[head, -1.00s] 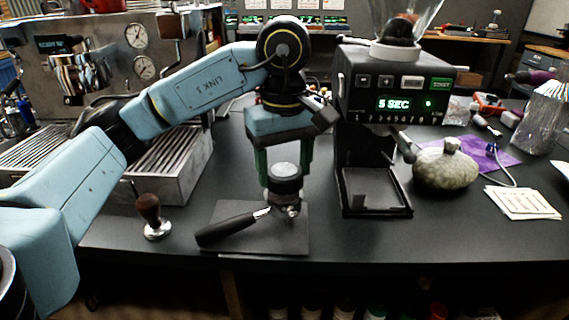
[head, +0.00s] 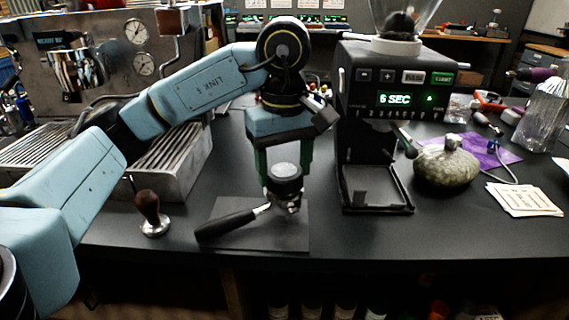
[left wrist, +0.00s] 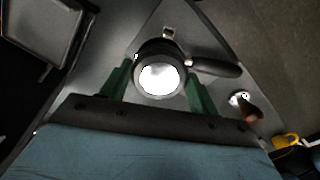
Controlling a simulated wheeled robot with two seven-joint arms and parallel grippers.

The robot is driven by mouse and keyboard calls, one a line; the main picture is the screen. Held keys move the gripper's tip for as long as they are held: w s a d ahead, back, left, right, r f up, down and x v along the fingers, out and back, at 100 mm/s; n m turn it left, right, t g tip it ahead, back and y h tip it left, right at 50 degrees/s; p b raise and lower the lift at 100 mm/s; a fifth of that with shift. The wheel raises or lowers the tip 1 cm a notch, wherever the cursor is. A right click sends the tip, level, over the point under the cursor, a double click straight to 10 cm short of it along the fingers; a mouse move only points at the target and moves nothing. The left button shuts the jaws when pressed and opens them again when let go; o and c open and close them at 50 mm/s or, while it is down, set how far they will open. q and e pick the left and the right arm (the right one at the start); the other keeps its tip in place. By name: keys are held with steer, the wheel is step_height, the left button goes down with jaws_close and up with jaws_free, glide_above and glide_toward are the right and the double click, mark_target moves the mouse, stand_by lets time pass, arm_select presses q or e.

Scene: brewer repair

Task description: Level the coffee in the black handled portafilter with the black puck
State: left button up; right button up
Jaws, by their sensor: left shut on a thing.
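The black puck (head: 285,174) sits level on the basket of the black handled portafilter (head: 229,226). The portafilter lies on a dark mat (head: 290,240), its handle pointing to the left front. My left gripper (head: 284,172) comes down from above, its green fingers on either side of the puck, shut on it. The left wrist view shows the puck's bright round top (left wrist: 160,79) between the two fingers (left wrist: 160,88), and the portafilter handle (left wrist: 215,67) beyond. The coffee is hidden under the puck. My right gripper is not in view.
A tamper (head: 151,213) with a wooden handle stands left of the mat. The grinder (head: 376,195) stands close on the right, with a round greenish jar (head: 446,166) and stacked cards (head: 523,199) beyond. The espresso machine (head: 160,170) is at the left back.

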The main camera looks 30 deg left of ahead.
arm_select(q)
steer(key=shift+f+b, duration=0.6)
steer(key=shift+f, duration=0.1)
stand_by(0.5)
steer(key=n, duration=0.7)
steer(key=shift+p, duration=0.35)
steer(key=m, duration=0.6)
steer(key=shift+m+b, duration=0.3)
steer(key=shift+b, duration=0.05)
steer(key=m, duration=0.3)
steer(key=shift+m, duration=0.4)
steer(key=shift+m+b, duration=0.3)
steer(key=shift+m, duration=1.5)
